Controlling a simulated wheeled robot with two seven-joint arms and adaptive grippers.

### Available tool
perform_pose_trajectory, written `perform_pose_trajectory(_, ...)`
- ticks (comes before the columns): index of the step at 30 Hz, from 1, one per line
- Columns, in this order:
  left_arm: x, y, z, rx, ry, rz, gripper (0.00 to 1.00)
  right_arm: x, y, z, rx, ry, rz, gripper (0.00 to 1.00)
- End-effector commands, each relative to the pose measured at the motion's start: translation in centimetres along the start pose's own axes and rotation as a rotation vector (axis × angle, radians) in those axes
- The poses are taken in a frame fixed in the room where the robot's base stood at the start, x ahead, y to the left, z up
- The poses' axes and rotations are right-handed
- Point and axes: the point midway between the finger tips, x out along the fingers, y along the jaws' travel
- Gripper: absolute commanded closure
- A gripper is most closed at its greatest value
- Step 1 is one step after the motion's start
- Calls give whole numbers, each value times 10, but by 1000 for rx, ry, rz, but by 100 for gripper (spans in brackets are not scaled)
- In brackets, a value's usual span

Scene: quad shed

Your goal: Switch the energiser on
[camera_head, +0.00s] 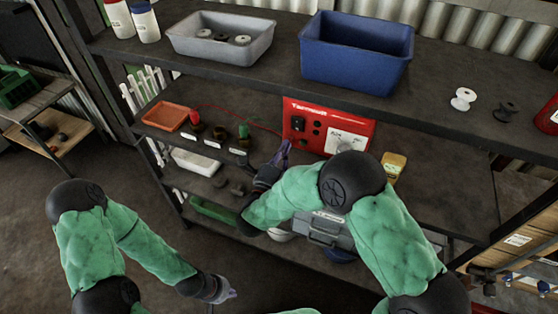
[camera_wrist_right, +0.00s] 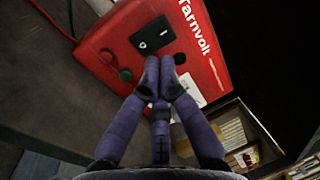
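The energiser (camera_head: 358,131) is a red box lettered "Tarnvolt" on the middle shelf, with a white label on its front. It fills the upper part of the right wrist view (camera_wrist_right: 205,50). Its black switch panel (camera_wrist_right: 152,36) is on the front face; in the head view it is at the upper left (camera_head: 298,123). My right gripper (camera_wrist_right: 160,62) has its purple fingertips together and empty, just below the panel; I cannot tell whether they touch the box. In the head view it (camera_head: 282,150) is at the energiser's lower left. My left gripper (camera_head: 230,294) hangs low, clear of the shelves; its fingers are too small to judge.
A red knob (camera_wrist_right: 105,56) and a green one (camera_wrist_right: 125,75) sit beside the panel. A red wire (camera_head: 240,117) runs left from the energiser. An orange tray (camera_head: 167,116) stands left, a yellow device (camera_head: 393,166) right. The upper shelf holds a blue bin (camera_head: 355,60).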

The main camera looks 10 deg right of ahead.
Motion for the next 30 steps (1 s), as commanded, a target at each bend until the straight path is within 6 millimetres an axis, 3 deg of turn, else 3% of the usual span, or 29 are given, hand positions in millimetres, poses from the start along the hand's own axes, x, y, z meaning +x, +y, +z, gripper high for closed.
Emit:
perform_pose_trajectory(6,7,-3,0,0,0,0,100,40,2,-1,0,4,0,100)
perform_pose_trajectory(12,11,-4,0,0,0,0,100,62,1,0,0,0,1,100)
perform_pose_trajectory(30,8,-3,0,0,0,0,100,73,-3,0,0,0,20,100)
